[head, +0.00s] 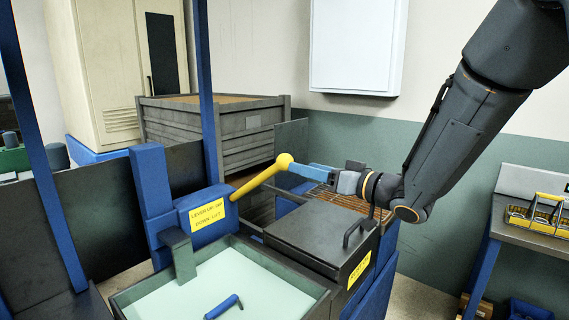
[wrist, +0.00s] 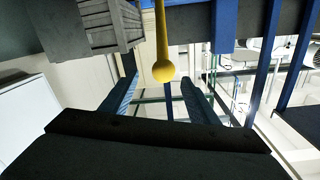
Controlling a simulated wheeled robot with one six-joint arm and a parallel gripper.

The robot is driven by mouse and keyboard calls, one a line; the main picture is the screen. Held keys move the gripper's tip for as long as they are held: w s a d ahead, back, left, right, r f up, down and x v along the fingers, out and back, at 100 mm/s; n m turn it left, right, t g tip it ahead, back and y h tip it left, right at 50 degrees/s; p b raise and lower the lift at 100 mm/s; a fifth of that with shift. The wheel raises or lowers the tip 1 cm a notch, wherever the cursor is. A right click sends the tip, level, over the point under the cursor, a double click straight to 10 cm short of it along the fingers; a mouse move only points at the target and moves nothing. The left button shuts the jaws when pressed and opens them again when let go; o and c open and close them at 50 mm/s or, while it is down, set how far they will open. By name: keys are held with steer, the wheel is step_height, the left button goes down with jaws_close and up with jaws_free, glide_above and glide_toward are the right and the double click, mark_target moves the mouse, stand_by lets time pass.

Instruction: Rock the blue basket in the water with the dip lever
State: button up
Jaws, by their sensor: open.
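The dip lever is a yellow bar (head: 258,180) with a round knob (head: 284,160), slanting up to the right from a blue housing (head: 190,215) beside the tank. The knob also shows in the wrist view (wrist: 163,70). My gripper (head: 297,169) is open, with its blue fingers pointing at the knob. In the wrist view the knob appears between the fingertips (wrist: 160,79), with gaps on both sides; its exact depth is unclear. The tank (head: 322,298) holds pale green water. A short blue bar (head: 222,307) shows in the water; whether it belongs to the blue basket is unclear.
A dark lid with a handle (head: 354,232) lies right of the tank, below my gripper. A grey crate (head: 215,125) stands behind. Blue posts (head: 208,90) rise left of the lever. A side bench (head: 520,235) holds a yellow caddy (head: 545,212).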

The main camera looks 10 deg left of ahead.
mark_target(285, 162)
steer(key=p+x, duration=0.1)
steer(key=x, duration=0.3)
steer(key=p+x, duration=0.1)
steer(key=x, duration=0.3)
steer(key=shift+s+a+r, duration=0.15)
steer(key=shift+s+r, duration=0.05)
steer(key=shift+s, duration=0.05)
